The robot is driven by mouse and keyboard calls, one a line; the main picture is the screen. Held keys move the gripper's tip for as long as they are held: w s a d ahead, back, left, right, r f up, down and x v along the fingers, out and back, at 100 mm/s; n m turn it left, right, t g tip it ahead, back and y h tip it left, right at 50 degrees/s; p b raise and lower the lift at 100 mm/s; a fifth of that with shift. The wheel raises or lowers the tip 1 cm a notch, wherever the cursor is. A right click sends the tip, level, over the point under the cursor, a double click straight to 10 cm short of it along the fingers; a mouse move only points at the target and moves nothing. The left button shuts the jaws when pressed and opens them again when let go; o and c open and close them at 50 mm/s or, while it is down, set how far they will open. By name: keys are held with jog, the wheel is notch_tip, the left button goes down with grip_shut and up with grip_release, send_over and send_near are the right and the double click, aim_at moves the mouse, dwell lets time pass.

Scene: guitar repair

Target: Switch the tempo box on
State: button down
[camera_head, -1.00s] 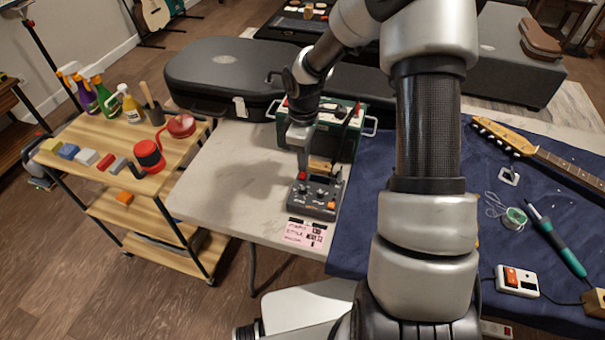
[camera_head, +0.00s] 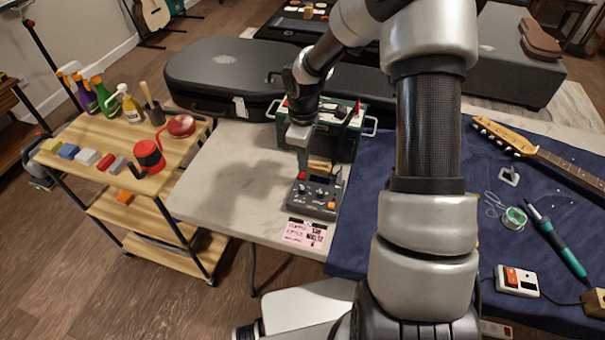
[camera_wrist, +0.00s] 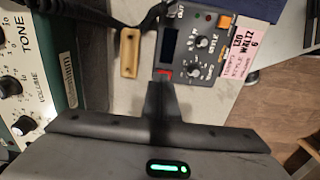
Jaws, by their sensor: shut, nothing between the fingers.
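The tempo box (camera_head: 316,198) is a dark grey unit with several knobs, an orange button and a small dark display, on the pale table. In the wrist view the box (camera_wrist: 197,50) is at the upper middle. A red switch (camera_wrist: 165,72) sits at its near left corner and also shows in the head view (camera_head: 301,175). My gripper (camera_wrist: 161,84) is shut and empty, its fingertips right by the red switch. I cannot tell whether they touch it, or which way the switch is set. In the head view my gripper (camera_head: 302,168) points down at the box's back left corner.
A pink note (camera_head: 305,233) lies in front of the box. A green amplifier (camera_head: 335,130) stands close behind it, with a small wooden piece (camera_wrist: 129,57) between. A black guitar case (camera_head: 225,75) is at the back left. Bare tabletop lies left of the box.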

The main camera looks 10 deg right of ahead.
jog(key=shift+f+b, duration=0.5)
jog(key=shift+f, duration=0.3)
jog(key=shift+r, duration=0.1)
dwell(0.3)
notch_tip(320, 180, up, 7)
jog(key=p, duration=0.5)
jog(key=shift+p, duration=0.3)
dwell(0.3)
